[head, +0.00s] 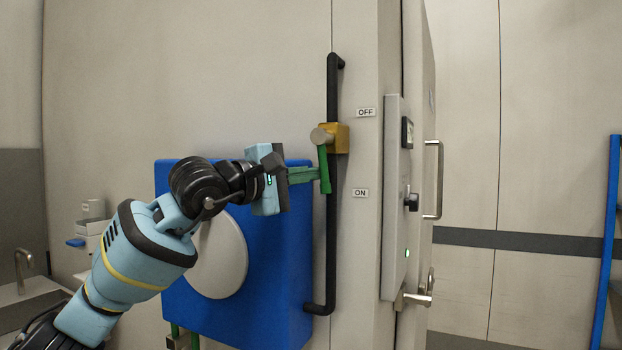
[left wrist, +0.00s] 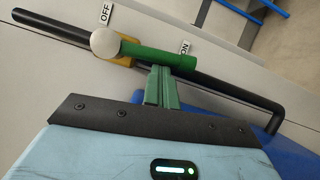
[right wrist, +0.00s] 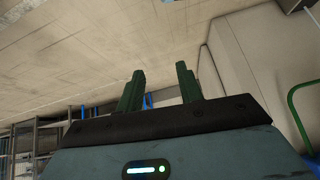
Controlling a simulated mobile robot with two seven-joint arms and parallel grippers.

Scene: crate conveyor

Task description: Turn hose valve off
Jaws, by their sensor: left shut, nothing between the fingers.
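The hose valve has a yellow body (head: 340,138) on a black pipe (head: 333,85), with a round pale knob (head: 320,137) and a green handle (head: 323,170). The handle points down, towards the ON label (head: 360,193); the OFF label (head: 366,112) is higher up. My left gripper (head: 315,174) is shut and empty, its green fingertips at the handle's left side near its lower end. In the left wrist view the fingertips (left wrist: 163,75) meet or nearly meet the handle (left wrist: 160,57); contact is unclear. My right gripper (right wrist: 160,78) is open and empty, away from the valve.
A blue hose reel (head: 275,290) with a pale round disc (head: 218,258) is behind my left arm. A grey control panel (head: 396,200) and a door handle (head: 438,180) are right of the valve. A sink (head: 25,300) is at the lower left.

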